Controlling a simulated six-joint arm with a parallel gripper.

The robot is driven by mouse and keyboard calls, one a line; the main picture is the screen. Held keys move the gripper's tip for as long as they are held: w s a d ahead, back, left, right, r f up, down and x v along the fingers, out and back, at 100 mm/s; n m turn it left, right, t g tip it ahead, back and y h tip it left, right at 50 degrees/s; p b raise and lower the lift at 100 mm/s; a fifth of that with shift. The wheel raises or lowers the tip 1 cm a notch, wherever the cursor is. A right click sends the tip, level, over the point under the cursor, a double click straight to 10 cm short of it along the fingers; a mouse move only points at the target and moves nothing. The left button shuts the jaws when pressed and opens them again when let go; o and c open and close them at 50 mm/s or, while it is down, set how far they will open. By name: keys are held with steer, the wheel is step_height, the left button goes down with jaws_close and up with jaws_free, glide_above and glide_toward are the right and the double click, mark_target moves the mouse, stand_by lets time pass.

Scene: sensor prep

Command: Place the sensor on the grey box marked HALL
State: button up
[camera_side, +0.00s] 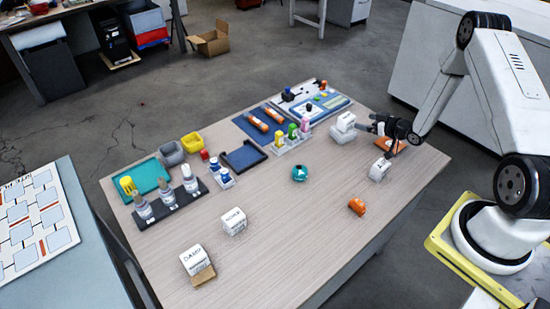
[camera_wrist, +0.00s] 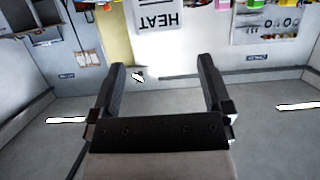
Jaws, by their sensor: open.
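My gripper (camera_side: 377,140) is open above the right end of the table in the side view. Its two dark fingers are apart in the wrist view (camera_wrist: 162,66), with nothing held between them. No label reading HALL is legible in either view. Pale boxes stand at the table's front left (camera_side: 233,221), at its right (camera_side: 379,170) and behind the gripper (camera_side: 345,122). I cannot tell which item is the sensor; a teal round item (camera_side: 299,173) and an orange item (camera_side: 357,206) lie on the table.
A pale box marked DAMP (camera_side: 194,258) stands at the near left corner. A dark rack with bottles (camera_side: 170,205), a blue tray (camera_side: 243,155) and a holder with coloured items (camera_side: 291,142) line the back. The front middle of the table is clear.

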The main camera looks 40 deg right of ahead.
steer(key=shift+s+r, duration=0.25)
steer(key=shift+s, duration=0.4)
steer(key=shift+a+r, duration=0.1)
steer(key=a+r+g+h, duration=0.1)
steer(key=a+r+g, duration=0.5)
steer(key=a+r, duration=0.6)
steer(key=s+a+r+g, duration=0.2)
steer(key=s+a, duration=0.5)
steer(key=a, duration=0.1)
steer(key=s+a+r+g+y, duration=0.1)
steer(key=s+a+r+g, duration=0.1)
steer(key=s+a, duration=0.5)
steer(key=shift+s+a+r+g, duration=0.2)
steer(key=shift+a+r+g, duration=0.15)
steer(key=shift+g, duration=0.35)
